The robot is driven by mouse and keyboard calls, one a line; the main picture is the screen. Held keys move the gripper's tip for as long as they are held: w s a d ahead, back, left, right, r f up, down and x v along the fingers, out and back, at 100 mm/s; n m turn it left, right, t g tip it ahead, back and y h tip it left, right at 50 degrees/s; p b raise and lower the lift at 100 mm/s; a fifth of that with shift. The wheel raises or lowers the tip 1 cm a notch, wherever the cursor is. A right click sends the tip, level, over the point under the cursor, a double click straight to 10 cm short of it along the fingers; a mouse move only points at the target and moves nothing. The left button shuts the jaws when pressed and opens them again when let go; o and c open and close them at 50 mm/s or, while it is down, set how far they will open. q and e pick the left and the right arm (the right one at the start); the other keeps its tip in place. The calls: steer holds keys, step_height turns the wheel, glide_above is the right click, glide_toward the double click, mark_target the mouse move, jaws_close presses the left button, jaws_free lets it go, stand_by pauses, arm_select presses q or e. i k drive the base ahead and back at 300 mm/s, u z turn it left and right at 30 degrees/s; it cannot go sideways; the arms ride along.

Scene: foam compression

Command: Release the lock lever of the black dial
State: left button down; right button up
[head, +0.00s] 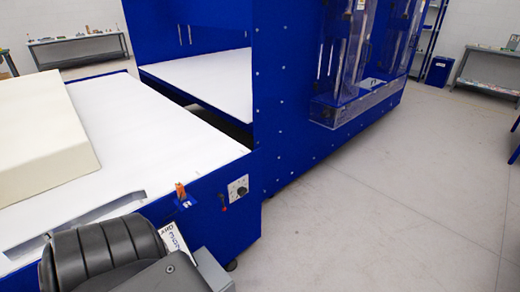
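The black dial (241,190) sits on a small pale square plate on the blue front face of the machine, near its right corner. A small dark lever with a red tip (224,209) is just left of and below the dial; its exact position is too small to tell. An orange piece (181,190) stands on a bracket at the table's front edge, left of the dial. Neither of my grippers shows; a black ribbed and grey arm part of mine fills the lower left, apart from the dial in the picture.
A cream foam block (38,135) lies on the white machine bed (165,130). A tall blue housing (290,100) with a clear guard box (355,105) rises behind. The grey floor (370,220) at right is clear. Benches (85,52) stand at the back.

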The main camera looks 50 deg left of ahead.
mark_target(219, 195)
steer(key=i, duration=2.5)
steer(key=u, duration=2.4)
